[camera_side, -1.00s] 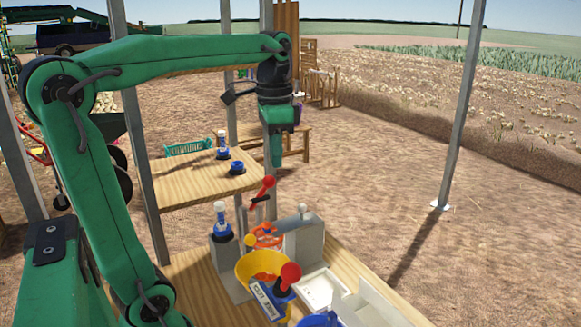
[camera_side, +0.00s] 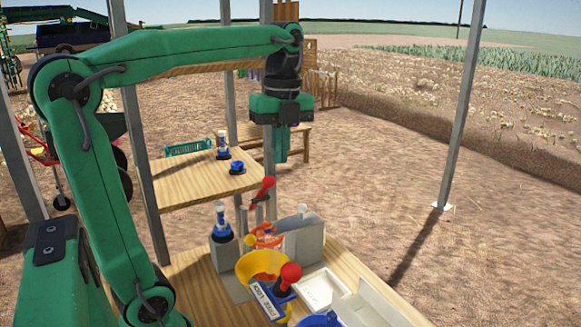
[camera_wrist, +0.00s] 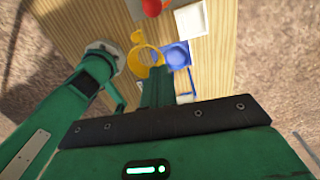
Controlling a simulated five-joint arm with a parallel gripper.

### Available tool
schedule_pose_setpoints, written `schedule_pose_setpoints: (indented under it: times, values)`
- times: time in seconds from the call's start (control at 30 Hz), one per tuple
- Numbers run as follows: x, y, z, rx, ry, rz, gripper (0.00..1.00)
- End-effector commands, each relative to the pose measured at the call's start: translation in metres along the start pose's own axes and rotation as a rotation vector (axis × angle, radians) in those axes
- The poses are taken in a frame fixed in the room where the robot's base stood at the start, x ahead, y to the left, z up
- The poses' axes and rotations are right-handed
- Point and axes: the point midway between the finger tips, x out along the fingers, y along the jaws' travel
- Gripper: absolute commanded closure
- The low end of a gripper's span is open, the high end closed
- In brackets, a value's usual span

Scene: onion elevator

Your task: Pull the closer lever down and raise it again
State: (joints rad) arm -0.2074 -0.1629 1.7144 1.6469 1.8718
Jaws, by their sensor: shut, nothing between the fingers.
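Two levers with red ball knobs show in the side view. One (camera_side: 266,184) stands at the back of the bench on a dark arm, its knob up. The other (camera_side: 290,274) stands at the front beside the yellow funnel, with a white lettered plate (camera_side: 266,301) at its foot. I cannot read the plate or tell which lever is the closer. My gripper (camera_side: 282,158) is shut and empty, pointing down in the air above the back lever, apart from it. In the wrist view its fingers (camera_wrist: 156,88) lie together, and a red knob (camera_wrist: 152,8) shows at the top.
A yellow funnel (camera_side: 262,264), an orange-red ring (camera_side: 266,238), a grey block (camera_side: 304,240) and a white tray (camera_side: 322,290) crowd the bench. A second wooden table (camera_side: 190,187) lies behind. A metal post (camera_side: 462,110) stands right; ground between is clear.

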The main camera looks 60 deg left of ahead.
Motion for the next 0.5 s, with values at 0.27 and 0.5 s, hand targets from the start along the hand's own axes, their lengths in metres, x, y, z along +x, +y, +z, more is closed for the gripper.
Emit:
schedule_pose_setpoints:
  times: [0.27, 0.5]
  values:
    - [-0.0011, -0.0001, -0.0013, 0.091, 0.001, 0.004, 1.00]
    - [0.0022, 0.0001, -0.0013, 0.089, 0.001, 0.005, 1.00]
